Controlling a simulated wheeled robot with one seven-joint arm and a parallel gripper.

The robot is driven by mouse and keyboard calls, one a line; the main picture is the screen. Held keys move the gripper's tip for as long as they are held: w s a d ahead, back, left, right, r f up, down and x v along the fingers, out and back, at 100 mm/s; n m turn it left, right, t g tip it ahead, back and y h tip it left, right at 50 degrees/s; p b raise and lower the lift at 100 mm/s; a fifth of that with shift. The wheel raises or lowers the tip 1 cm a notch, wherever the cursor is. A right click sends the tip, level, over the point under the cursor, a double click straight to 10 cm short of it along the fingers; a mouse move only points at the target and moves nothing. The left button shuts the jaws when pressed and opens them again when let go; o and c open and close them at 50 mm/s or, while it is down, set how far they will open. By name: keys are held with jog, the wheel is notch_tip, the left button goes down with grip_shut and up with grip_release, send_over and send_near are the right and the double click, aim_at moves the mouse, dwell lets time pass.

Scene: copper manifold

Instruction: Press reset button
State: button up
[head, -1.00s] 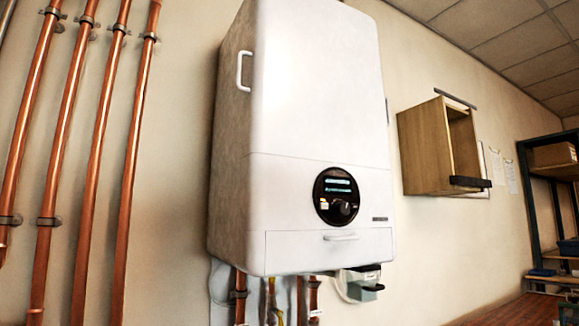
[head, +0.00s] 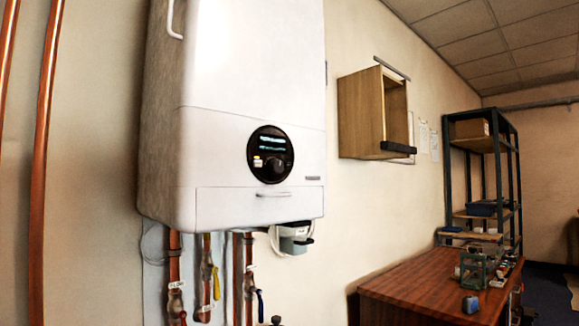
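A white boiler (head: 250,75) hangs on the wall at the left of the head view. Its round black control panel (head: 270,154) has a lit display, a dark knob (head: 275,166) and a small lit yellow-orange button (head: 257,161) at its lower left. I cannot read any label, so I cannot tell whether that is the reset button. My gripper is not in view.
Copper pipes (head: 42,170) run up the wall at the left. Pipes with valves (head: 215,280) hang below the boiler. A wooden box (head: 362,115) is on the wall. A wooden bench (head: 420,287) with small items and a dark shelf rack (head: 484,180) stand at the right.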

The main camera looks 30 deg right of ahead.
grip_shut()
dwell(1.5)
